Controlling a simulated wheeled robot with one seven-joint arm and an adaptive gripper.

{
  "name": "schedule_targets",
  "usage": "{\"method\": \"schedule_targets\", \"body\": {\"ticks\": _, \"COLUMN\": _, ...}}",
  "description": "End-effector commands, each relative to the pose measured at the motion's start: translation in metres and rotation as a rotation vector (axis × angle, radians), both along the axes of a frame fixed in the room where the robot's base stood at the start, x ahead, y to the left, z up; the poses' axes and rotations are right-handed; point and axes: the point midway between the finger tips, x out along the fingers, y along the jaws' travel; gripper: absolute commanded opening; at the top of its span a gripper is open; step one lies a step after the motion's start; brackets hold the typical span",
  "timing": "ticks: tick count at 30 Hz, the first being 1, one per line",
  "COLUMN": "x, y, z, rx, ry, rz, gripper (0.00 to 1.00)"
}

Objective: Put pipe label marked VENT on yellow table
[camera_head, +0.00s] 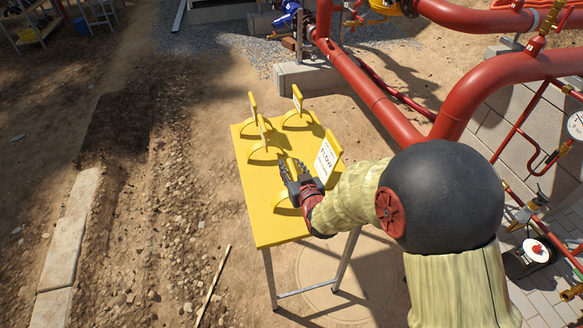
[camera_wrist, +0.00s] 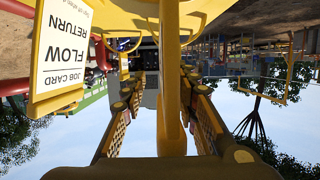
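The yellow table (camera_head: 265,225) carries several yellow pipe labels, each with an arched clip and an upright plate. My gripper (camera_head: 291,170) is low over the table's middle, its two fingers on either side of one label's yellow upright plate (camera_wrist: 171,70), seen edge-on. Gaps show between the plate and both fingers, so it looks open around the plate. This label's face is hidden, so I cannot read its marking. Beside it stands a label with a white card reading FLOW RETURN (camera_head: 327,159); this card also shows in the wrist view (camera_wrist: 63,50). I can read VENT nowhere.
Other labels stand on the table's far half: back left (camera_head: 253,106), back right (camera_head: 297,103) and left of middle (camera_head: 262,132). Large red pipes (camera_head: 375,98) run behind and right of the table. Open dirt ground lies to the left.

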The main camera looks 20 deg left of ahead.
Motion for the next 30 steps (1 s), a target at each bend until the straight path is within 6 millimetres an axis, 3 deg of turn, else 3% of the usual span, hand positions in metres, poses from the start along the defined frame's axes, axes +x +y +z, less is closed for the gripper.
{"method": "schedule_targets", "body": {"ticks": 11, "x": -0.01, "y": -0.007, "z": 0.006, "rx": 0.001, "ry": -0.001, "rz": 0.0, "gripper": 0.3}}
{"method": "schedule_targets", "body": {"ticks": 24, "x": -0.077, "y": -0.049, "z": 0.03, "rx": 0.0, "ry": 0.0, "rz": 0.0, "gripper": 0.3}}
{"method": "schedule_targets", "body": {"ticks": 30, "x": -0.093, "y": -0.059, "z": 0.036, "rx": 0.001, "ry": -0.002, "rz": 0.0, "gripper": 0.3}}
